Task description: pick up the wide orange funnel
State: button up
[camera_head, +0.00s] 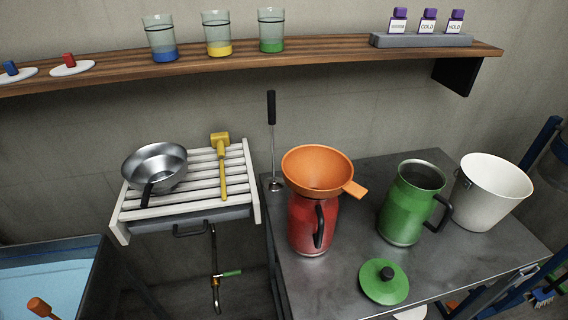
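The wide orange funnel (317,168) sits mouth up on top of a red can (313,225) on the grey metal table. Its flat orange tab handle (354,189) points to the right and slightly toward the front. The funnel's spout is hidden, and it seems to go into the can's mouth. My gripper is not in view.
A green can (409,202) and a white bucket (490,192) stand right of the funnel. A green lid (384,281) lies in front. A slatted rack (190,185) holds a pan and yellow mallet. A wooden shelf (330,50) runs above.

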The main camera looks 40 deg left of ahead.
aim_at(314, 172)
jog(key=u, duration=1)
